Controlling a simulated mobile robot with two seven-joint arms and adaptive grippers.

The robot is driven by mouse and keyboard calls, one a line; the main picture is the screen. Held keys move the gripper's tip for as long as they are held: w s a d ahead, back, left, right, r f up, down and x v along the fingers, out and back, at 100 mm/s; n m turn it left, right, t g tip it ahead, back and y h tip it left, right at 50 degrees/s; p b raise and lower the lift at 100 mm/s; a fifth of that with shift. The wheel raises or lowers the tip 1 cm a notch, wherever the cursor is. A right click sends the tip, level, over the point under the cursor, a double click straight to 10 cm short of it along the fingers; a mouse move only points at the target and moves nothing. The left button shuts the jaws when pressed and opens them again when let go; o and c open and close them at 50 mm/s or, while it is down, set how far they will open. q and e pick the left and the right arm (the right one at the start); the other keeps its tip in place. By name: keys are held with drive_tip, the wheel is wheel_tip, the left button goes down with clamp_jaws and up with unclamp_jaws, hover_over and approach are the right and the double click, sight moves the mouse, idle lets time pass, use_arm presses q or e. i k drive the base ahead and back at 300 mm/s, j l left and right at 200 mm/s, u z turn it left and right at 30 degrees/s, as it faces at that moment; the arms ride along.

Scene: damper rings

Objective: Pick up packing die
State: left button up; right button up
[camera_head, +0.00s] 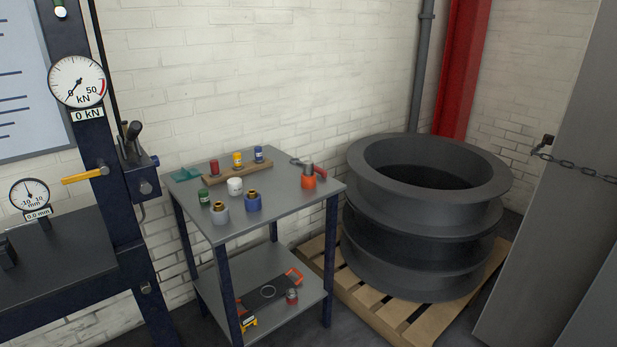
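No part labelled as the packing die can be told for certain. Small parts stand on the grey trolley's top (262,232): a grey cup with a brass insert (220,214), a blue cup with a brass insert (253,202), a white cup (235,186), a green cylinder (205,198) and an orange-and-grey part (308,178). Red (214,167), yellow (238,159) and blue (259,154) cylinders stand along a wooden strip (237,173). Neither of my grippers shows in the head view.
A teal sheet (185,173) and a red-handled tool (326,177) lie on the trolley top. A press with gauges (78,80) stands left. Large dark rings (425,225) sit on a pallet (375,318) at right.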

sight(307, 183)
drive_tip(key=i+l, duration=0.25)
drive_tip(key=i, duration=0.25)
drive_tip(key=i+l+u, duration=0.1)
drive_tip(key=i+l, duration=0.2)
drive_tip(key=i, duration=0.2)
